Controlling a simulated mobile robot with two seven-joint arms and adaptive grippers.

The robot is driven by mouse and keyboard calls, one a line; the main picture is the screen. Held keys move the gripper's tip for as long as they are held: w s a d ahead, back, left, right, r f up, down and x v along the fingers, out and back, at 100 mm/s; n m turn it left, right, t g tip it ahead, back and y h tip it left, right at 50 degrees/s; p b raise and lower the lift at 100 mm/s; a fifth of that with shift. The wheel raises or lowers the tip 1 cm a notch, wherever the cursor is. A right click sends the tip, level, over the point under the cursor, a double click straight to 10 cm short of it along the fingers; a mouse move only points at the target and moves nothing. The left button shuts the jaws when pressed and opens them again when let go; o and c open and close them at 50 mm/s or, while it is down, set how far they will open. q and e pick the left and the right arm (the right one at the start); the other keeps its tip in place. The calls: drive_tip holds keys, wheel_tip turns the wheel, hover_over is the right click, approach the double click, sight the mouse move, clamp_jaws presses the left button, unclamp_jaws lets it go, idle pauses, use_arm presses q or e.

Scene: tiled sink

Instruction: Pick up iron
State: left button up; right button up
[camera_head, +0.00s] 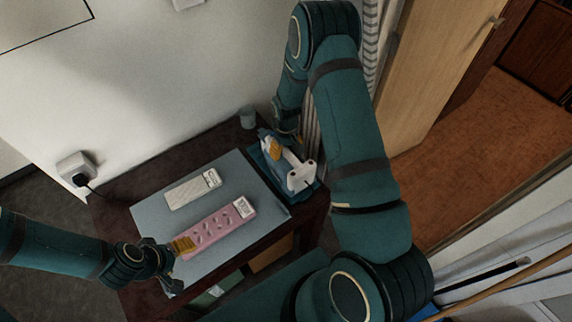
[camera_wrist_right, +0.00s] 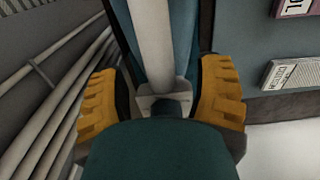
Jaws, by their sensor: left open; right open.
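The iron (camera_head: 300,174), white and blue, sits at the right end of the table on a blue base. My right gripper (camera_head: 277,146) is lowered over the iron's far side and partly hides it. In the right wrist view, the yellow-padded fingers of my right gripper (camera_wrist_right: 160,98) are apart, with the pale iron handle (camera_wrist_right: 152,45) between them; I cannot tell whether they touch it. My left gripper (camera_head: 170,258) is open near the table's front left, with one yellow pad beside the end of a pink power strip (camera_head: 215,228).
A grey-blue mat (camera_head: 152,222) covers much of the dark table (camera_head: 135,184). A white power strip (camera_head: 192,188) lies behind the pink one. A small cup (camera_head: 247,117) stands at the back by the wall. A socket with a plug (camera_head: 77,168) is on the wall.

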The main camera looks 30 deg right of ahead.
wheel_tip(320, 180, down, 2)
drive_tip(key=shift+f, duration=0.15)
clamp_jaws()
drive_tip(key=shift+w, duration=0.15)
drive_tip(key=shift+r, duration=0.2)
